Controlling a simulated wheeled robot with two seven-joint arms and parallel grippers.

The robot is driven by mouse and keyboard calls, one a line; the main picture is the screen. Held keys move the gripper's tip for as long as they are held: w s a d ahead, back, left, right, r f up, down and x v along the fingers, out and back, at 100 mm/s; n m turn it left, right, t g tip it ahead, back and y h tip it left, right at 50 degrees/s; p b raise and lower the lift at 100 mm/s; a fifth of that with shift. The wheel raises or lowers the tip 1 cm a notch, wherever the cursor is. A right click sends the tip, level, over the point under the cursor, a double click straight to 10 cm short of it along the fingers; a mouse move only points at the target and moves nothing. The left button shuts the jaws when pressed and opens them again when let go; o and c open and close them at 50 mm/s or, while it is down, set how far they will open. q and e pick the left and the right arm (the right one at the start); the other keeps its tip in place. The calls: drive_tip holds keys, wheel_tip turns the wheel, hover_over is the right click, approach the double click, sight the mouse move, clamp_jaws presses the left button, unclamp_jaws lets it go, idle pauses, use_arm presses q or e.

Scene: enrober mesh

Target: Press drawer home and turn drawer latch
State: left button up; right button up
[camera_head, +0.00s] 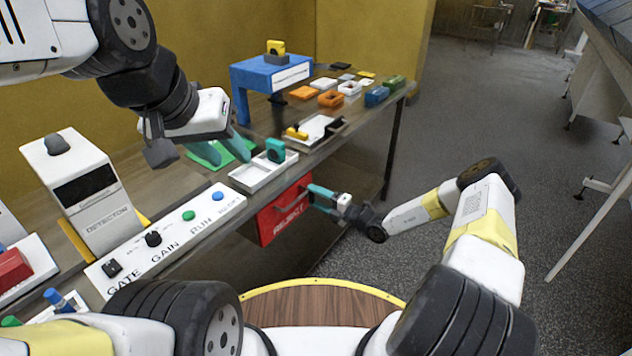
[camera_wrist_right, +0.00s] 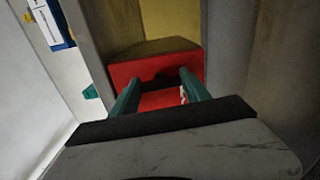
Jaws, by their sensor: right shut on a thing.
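The red drawer (camera_head: 283,213), marked with white letters reading REJECT, is under the front edge of the bench. It also shows in the right wrist view (camera_wrist_right: 185,67), between dark side surfaces. My right gripper (camera_head: 312,193) is at the upper right of the drawer's front. Its teal fingers (camera_wrist_right: 160,92) reach to the red front and are shut on a part there, probably a handle, which they mostly hide. I cannot make out the drawer latch. My left gripper (camera_head: 223,147) is above the bench, fingers apart, with nothing seen between them.
The floor (camera_head: 480,110) to the right is open.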

drive_tip(key=shift+m, duration=0.6)
drive_tip(key=o, duration=1.4)
drive_tip(key=shift+d, duration=0.15)
drive_tip(key=v, duration=0.7)
drive_tip(key=shift+s+d, duration=0.2)
drive_tip(key=shift+s, duration=0.05)
